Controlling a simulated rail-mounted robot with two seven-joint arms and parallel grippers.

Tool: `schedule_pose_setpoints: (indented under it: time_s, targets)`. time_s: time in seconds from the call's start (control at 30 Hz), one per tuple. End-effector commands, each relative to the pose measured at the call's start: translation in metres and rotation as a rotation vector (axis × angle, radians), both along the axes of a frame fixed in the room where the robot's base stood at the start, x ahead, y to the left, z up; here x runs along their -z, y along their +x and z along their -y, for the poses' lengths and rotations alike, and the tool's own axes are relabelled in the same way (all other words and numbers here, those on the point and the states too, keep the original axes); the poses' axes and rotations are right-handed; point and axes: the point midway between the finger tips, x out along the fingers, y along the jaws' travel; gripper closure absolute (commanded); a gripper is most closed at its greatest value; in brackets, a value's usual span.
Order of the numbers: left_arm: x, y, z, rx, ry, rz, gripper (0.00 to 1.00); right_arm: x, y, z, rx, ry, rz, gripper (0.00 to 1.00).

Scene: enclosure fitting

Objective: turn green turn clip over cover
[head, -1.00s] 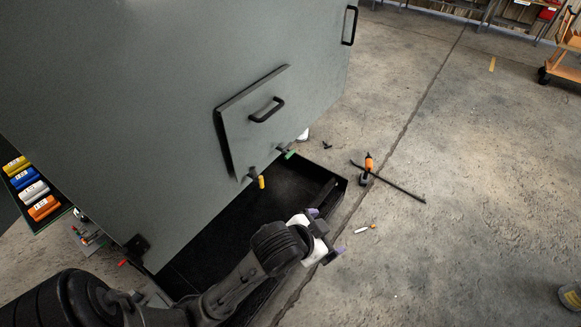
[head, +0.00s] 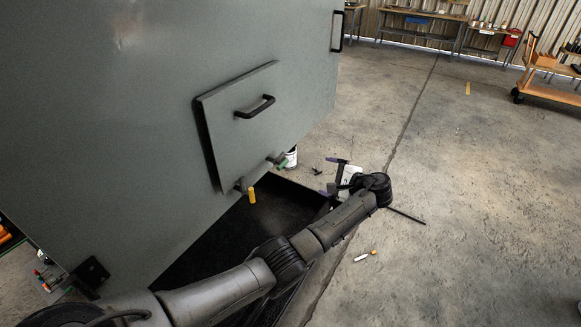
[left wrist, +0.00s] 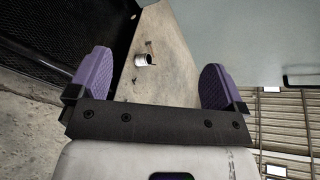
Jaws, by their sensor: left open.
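The cover (head: 238,118) is a grey plate with a black handle (head: 255,106) on the large grey enclosure panel. The green turn clip (head: 279,165) sits at the cover's lower right edge; I cannot tell whether it overlaps the cover. A yellow turn clip (head: 252,194) hangs at the lower left edge. My left gripper (head: 331,176) is open and empty, right of the green clip and apart from it, with its fingers towards the panel. Its purple fingers (left wrist: 155,80) are spread wide in the left wrist view, where no clip shows. My right gripper is not in view.
A black tray (head: 200,262) lies below the panel. A white can (head: 291,155) stands on the floor behind the green clip; the left wrist view shows a can (left wrist: 146,59) between the fingers. A small white-and-orange item (head: 364,256) lies on the open floor at right.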

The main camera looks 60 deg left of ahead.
Motion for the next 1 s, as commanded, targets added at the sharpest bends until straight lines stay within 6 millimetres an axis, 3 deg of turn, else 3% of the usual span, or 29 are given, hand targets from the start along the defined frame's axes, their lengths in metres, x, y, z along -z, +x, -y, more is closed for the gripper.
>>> schedule_pose_setpoints:
  time_s: [0.03, 0.13, 0.4, 0.73, 1.0]
  targets:
    - [0.010, -0.010, -0.007, -0.024, 0.037, -0.174, 0.03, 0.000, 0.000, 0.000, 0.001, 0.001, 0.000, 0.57]
    - [0.014, -0.023, -0.012, -0.058, 0.079, -0.447, 0.03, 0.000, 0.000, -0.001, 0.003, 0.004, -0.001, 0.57]
    - [0.001, -0.034, -0.009, -0.079, 0.019, -0.857, 0.03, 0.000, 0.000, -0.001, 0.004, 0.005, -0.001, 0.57]
    - [0.001, -0.039, -0.017, -0.053, -0.046, -1.010, 0.03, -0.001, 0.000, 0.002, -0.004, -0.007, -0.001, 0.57]
    - [0.001, -0.059, -0.058, -0.055, -0.047, -1.010, 0.03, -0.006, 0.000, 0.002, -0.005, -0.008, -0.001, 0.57]
